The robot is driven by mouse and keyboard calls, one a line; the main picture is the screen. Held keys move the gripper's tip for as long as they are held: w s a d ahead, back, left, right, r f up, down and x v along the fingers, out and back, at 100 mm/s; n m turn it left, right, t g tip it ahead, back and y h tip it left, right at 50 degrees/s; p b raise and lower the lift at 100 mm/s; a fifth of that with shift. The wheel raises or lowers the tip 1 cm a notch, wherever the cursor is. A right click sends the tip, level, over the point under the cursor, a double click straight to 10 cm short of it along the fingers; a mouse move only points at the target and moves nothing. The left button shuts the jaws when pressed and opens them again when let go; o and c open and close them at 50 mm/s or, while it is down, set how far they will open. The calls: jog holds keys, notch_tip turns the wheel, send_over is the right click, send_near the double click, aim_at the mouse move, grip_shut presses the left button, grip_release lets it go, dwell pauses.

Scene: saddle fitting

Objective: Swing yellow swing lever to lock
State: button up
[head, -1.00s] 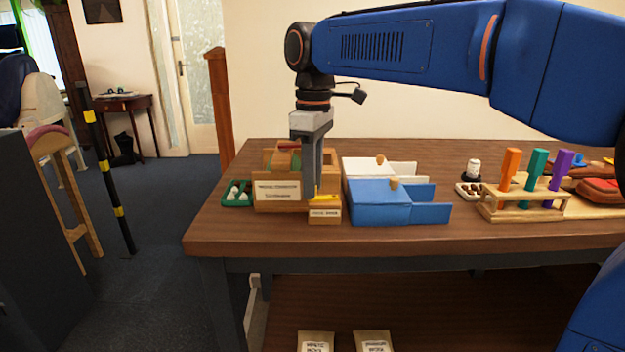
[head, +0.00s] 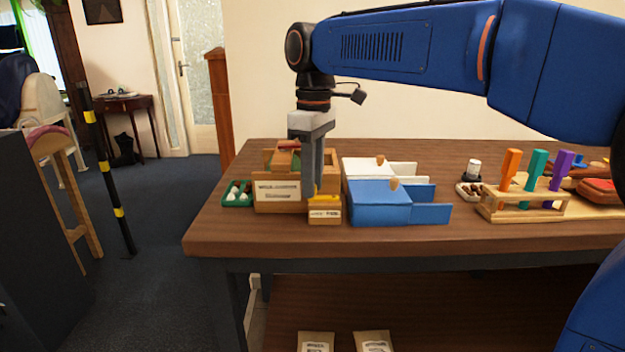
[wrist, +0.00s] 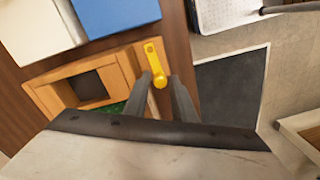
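The yellow swing lever (wrist: 151,55) lies on a wooden block. In the wrist view its round pivot end is at the top and its other end points down between my fingertips. In the head view the lever (head: 325,198) shows as a small yellow strip on top of a labelled block (head: 325,216), at the right front of a wooden fixture (head: 277,194). My gripper (wrist: 160,76) points down at the lever, with its fingers apart on either side of the lever's free end. Any contact between fingers and lever is too fine to make out. It also shows in the head view (head: 313,194).
A blue box (head: 380,204) and a white box (head: 366,168) stand close on the right. A green tray (head: 236,195) sits left of the fixture. A rack (head: 525,206) with coloured handles is farther right. The front strip of the table (head: 400,238) is clear.

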jog(key=shift+r, duration=0.1)
notch_tip(320, 180, up, 10)
dwell(0.6)
jog(key=shift+o, duration=0.6)
jog(key=shift+o, duration=0.8)
notch_tip(320, 180, up, 7)
jog(key=m, duration=1.4)
notch_tip(320, 180, down, 18)
jog(key=shift+s+r, duration=0.1)
jog(key=shift+r, duration=0.1)
